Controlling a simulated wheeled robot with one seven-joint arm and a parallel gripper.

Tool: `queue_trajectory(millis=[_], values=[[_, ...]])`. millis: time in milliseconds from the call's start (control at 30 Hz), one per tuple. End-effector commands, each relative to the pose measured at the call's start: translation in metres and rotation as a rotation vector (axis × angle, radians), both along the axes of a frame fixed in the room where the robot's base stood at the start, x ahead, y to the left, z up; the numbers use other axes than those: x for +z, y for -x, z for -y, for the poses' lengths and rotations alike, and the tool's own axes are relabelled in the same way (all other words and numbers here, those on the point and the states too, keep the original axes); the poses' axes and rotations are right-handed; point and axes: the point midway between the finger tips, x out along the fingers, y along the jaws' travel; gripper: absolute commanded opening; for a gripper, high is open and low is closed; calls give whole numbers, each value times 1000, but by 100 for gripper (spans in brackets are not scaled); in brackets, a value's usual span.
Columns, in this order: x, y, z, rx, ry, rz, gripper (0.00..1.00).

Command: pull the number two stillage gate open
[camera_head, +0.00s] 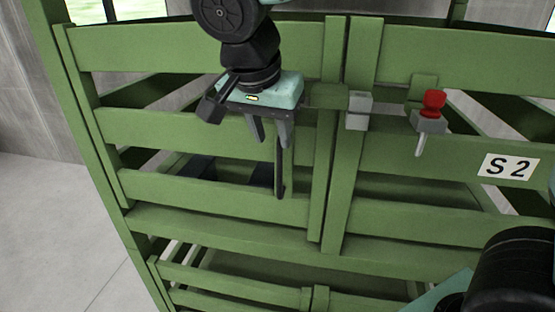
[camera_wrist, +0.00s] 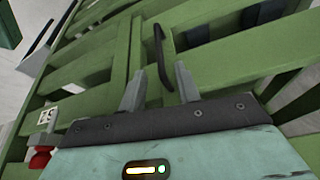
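The green slatted stillage gate (camera_head: 180,130) stands upright and looks closed against the neighbouring panel, which carries the S 2 label (camera_head: 508,167). A dark vertical handle (camera_head: 280,178) sits on the gate near its right edge. It also shows in the wrist view (camera_wrist: 163,52). My gripper (camera_head: 270,142) is open in front of the gate, at the handle's upper part. In the wrist view my gripper (camera_wrist: 160,68) has its fingers apart, with the handle beyond and between the tips. I see no grip on it. A red-knobbed latch (camera_head: 432,103) is on the right panel.
A grey block (camera_head: 358,110) sits right of the gate seam. A lower slatted section (camera_head: 230,285) is below the gate. Dark contents (camera_head: 225,172) show between the slats. Open grey floor (camera_head: 50,225) lies to the left.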

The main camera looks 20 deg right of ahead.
Motion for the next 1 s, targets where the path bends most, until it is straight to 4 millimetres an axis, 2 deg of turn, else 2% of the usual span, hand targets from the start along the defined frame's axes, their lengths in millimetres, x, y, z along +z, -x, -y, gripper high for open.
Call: queue_trajectory(millis=[200,400,600,900,1000], values=[[-42,-11,13,0,2,-5,33],[-71,-19,22,-1,1,-4,33],[-84,-23,26,0,-1,-1,33],[-86,-24,26,1,-1,0,33],[-86,-24,26,1,-1,0,5]])
